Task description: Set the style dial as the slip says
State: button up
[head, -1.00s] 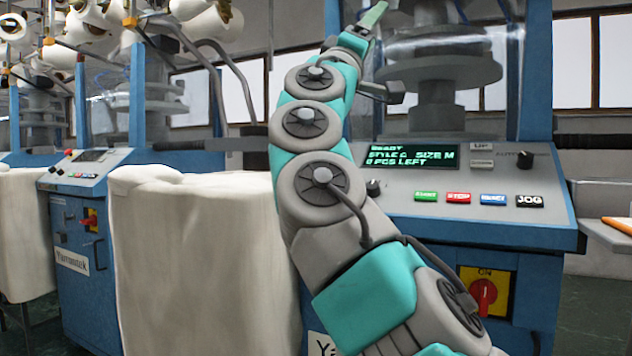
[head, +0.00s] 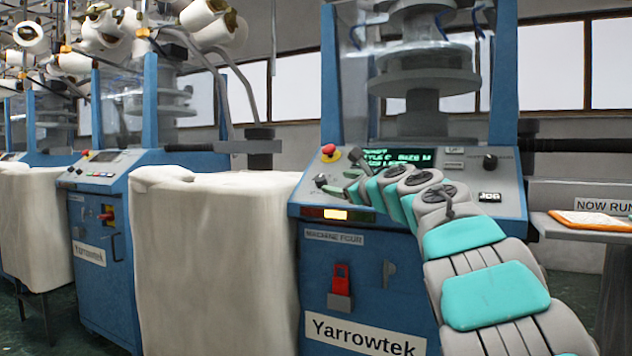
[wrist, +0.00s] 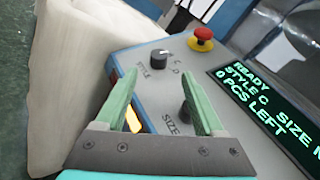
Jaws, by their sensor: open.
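The style dial (wrist: 160,58) is a black knob on the sloping grey panel, labelled STYLE. C and D show to its right, and the display (wrist: 262,108) reads READY, STYLE C, SIZE M, 0 PCS LEFT. My gripper (wrist: 157,76) is open and empty, its two green fingers pointing toward the style dial, which shows beyond the fingertips; I cannot tell the gap. The size dial (wrist: 186,108) is partly hidden by the right finger. In the head view my arm covers part of the panel. No slip with readable style instructions shows.
A red emergency stop (wrist: 202,39) stands close to the style dial. A white fabric bundle (head: 215,260) hangs left of the machine (head: 365,290). At right, a side table (head: 570,228) holds an orange-edged item (head: 590,220) beneath a partly cut-off NOW RUN sign (head: 603,205).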

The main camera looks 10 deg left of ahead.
aim_at(323, 180)
jog(key=p+x, duration=0.4)
jog(key=x, duration=0.3)
jog(key=shift+a+r, duration=0.1)
jog(key=shift+w+a, duration=0.15)
jog(key=shift+w, duration=0.2)
jog(key=shift+c, duration=0.2)
grip_shut()
